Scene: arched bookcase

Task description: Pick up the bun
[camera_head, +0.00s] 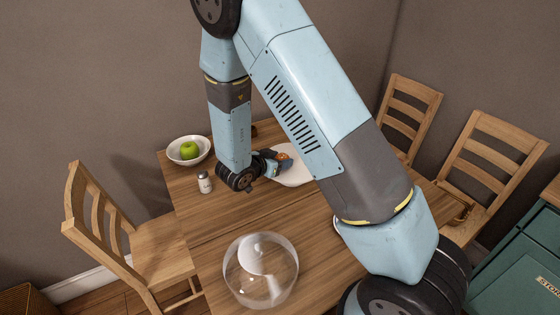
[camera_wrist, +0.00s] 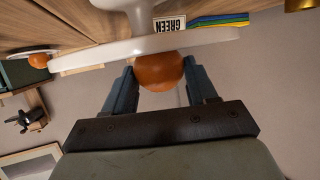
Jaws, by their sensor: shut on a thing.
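The bun (camera_wrist: 160,72) is round and orange-brown. In the wrist view it sits between the two fingers of my gripper (camera_wrist: 163,80), which is shut on it. A white plate-like stand (camera_wrist: 125,48) shows right beside the bun; I cannot tell whether they touch. In the head view my gripper (camera_head: 278,164) is at the far part of the table, at the left side of the white plate (camera_head: 298,177). Only a small part of the bun (camera_head: 283,156) shows there. My arm hides part of the plate.
The wooden table (camera_head: 215,225) holds a white bowl (camera_head: 175,157) with a green apple (camera_head: 189,150), a small shaker (camera_head: 204,183) and a clear glass vessel (camera_head: 261,270). Wooden chairs stand around it. The wrist view shows books (camera_wrist: 205,22) and another orange item (camera_wrist: 39,61).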

